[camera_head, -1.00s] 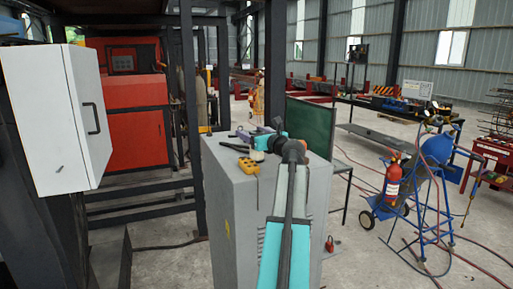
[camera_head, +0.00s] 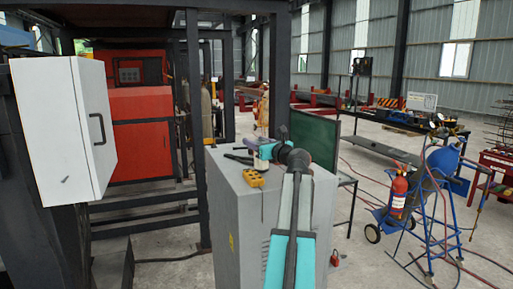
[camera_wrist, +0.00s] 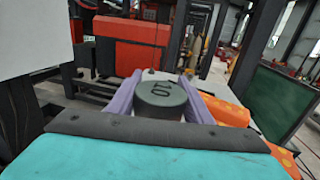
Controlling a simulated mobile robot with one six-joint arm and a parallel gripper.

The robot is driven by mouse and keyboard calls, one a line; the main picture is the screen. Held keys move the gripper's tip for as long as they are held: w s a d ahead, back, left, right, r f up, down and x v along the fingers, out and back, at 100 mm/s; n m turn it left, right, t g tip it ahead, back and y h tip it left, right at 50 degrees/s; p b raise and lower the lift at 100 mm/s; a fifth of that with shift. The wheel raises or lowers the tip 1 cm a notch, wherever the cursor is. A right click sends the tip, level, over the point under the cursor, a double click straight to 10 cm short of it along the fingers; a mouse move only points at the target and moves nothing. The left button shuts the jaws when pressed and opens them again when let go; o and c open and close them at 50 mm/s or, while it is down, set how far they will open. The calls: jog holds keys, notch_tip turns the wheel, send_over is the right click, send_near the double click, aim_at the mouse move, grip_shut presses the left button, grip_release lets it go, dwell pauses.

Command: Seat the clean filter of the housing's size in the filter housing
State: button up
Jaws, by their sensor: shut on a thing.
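My gripper (camera_wrist: 160,82) shows in the wrist view with its two purple fingers on either side of a dark grey-green round filter (camera_wrist: 161,97). It is shut on this filter, whose top bears a mark like "10". In the head view my gripper (camera_head: 262,142) is above the top of the grey cabinet (camera_head: 235,205), small and partly hidden by my wrist. I cannot make out a filter housing in either view.
A white box with a handle (camera_head: 65,125) hangs at left. A dark green panel (camera_head: 314,142) stands behind, and a red extinguisher (camera_head: 398,193) with a blue trolley is at right.

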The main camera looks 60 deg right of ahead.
jog(key=s+a+r+b, duration=0.3)
jog(key=s+a+r, duration=0.1)
jog(key=s+a, duration=0.7)
jog(key=shift+s+b, duration=0.3)
jog(key=shift+s, duration=0.1)
dwell(0.8)
